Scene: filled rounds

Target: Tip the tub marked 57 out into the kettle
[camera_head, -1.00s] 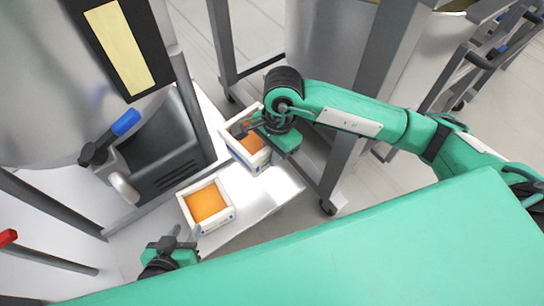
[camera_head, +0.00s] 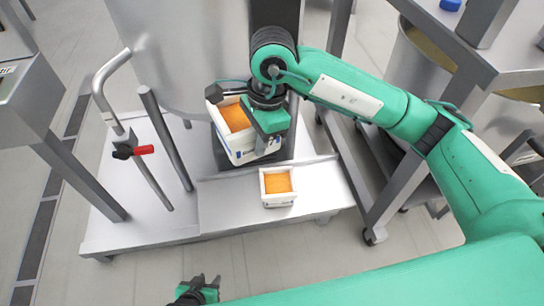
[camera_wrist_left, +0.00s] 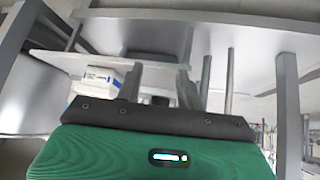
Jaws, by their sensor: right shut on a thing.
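My right gripper (camera_head: 258,112) is shut on a white tub (camera_head: 243,153) filled with orange stuff, and holds it raised in front of a large steel vessel (camera_head: 175,65). The tub looks roughly upright and its filling is still inside. A second white tub (camera_head: 278,200) with orange filling stands on the pale platform below. I cannot read a 57 on either tub. My left gripper (camera_head: 198,284) is low at the bottom edge, empty; in the left wrist view its fingers (camera_wrist_left: 160,80) are apart. A white tub (camera_wrist_left: 97,78) shows beyond them. I cannot tell which vessel is the kettle.
Another steel vessel (camera_head: 425,70) stands at the right, partly behind a steel frame (camera_head: 395,165). A bent pipe and a red-handled lever (camera_head: 140,151) stand on the platform (camera_head: 150,215) at left. Bare floor lies in front of the platform.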

